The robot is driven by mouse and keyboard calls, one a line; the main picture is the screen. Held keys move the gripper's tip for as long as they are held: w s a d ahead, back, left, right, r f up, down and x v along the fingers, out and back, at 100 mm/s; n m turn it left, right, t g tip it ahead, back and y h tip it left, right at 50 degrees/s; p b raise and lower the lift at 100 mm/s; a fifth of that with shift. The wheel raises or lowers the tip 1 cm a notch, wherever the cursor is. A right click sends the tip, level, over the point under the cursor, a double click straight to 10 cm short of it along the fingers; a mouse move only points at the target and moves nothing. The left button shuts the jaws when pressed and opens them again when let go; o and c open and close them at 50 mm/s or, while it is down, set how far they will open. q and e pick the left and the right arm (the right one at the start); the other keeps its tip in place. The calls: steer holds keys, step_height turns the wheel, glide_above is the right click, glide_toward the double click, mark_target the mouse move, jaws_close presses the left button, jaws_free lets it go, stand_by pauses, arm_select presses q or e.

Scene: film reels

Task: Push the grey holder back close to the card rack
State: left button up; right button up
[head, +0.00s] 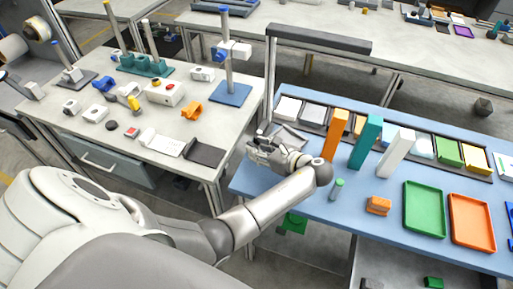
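The card rack (389,137) is a long dark tray at the back of the blue table, with several coloured and pale cards in it. A grey, flat-sided piece (291,136), which looks like the grey holder, sits at the left end of the table, in front of the rack's left end. My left gripper (256,146) is over the table's left edge, right by the grey piece and partly covering it. I cannot tell whether they touch, or whether the fingers are open. My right gripper is out of view.
Tall orange (335,135), teal (366,142) and white (396,152) blocks stand before the rack. A small green cylinder (337,189), an orange block (378,205), a green tray (424,209) and an orange tray (471,222) are nearer the front.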

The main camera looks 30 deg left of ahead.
arm_select(q)
steer(key=shift+a+f, duration=0.2)
steer(key=shift+a, duration=0.05)
steer(key=shift+d+r, duration=0.1)
steer(key=shift+c, duration=0.5)
jaws_close()
steer(key=shift+o, duration=0.3)
jaws_free()
steer(key=shift+v, duration=3.75)
steer(key=shift+o, duration=0.2)
